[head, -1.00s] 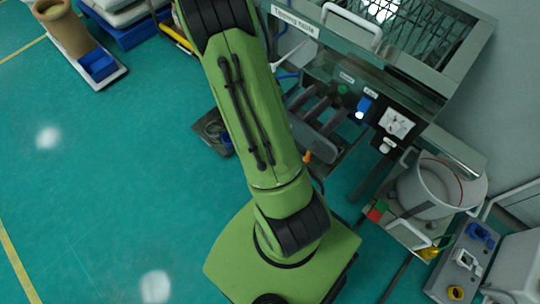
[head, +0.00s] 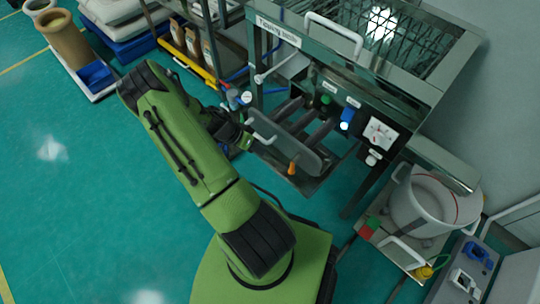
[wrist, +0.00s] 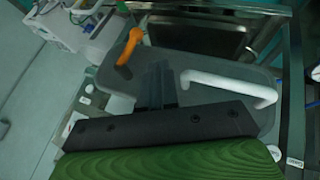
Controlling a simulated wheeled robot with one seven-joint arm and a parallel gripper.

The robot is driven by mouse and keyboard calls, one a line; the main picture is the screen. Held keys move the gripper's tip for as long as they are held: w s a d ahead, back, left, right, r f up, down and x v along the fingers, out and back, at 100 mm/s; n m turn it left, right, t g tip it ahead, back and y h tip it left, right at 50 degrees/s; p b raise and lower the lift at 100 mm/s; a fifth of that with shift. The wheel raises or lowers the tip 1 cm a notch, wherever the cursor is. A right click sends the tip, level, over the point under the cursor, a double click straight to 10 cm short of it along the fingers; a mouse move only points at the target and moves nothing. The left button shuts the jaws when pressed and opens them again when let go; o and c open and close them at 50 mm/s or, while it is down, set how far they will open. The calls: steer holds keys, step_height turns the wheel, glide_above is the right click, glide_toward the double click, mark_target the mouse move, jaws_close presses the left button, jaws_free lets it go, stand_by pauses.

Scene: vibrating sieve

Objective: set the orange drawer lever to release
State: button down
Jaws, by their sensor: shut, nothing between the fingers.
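The orange lever (head: 292,168) sticks out from the lower right part of the grey drawer front (head: 308,158). In the wrist view the lever (wrist: 130,47) stands up at an angle near the upper left corner of the drawer front (wrist: 215,75). The drawer's white handle (wrist: 228,84) is on the right there, and it also shows in the head view (head: 262,127). My gripper (wrist: 157,80) is shut and empty over the drawer front, between lever and handle, apart from the lever in the picture. In the head view my gripper (head: 244,139) is partly hidden beside the drawer.
The steel sieve frame (head: 420,80) rises above the drawer, with a control panel and gauge (head: 380,132). A white pot (head: 420,205) stands on the right. Bins and a yellow-edged rack (head: 190,65) are at the back left. The green floor (head: 70,190) on the left is clear.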

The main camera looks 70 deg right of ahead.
mark_target(292, 166)
steer(key=s+d+f+b, duration=0.1)
steer(key=s+f+b, duration=0.2)
steer(key=s+f, duration=0.3)
steer(key=s, duration=0.2)
steer(key=shift+s+d+f, duration=0.2)
steer(key=shift+s+f, duration=0.1)
steer(key=shift+f, duration=0.1)
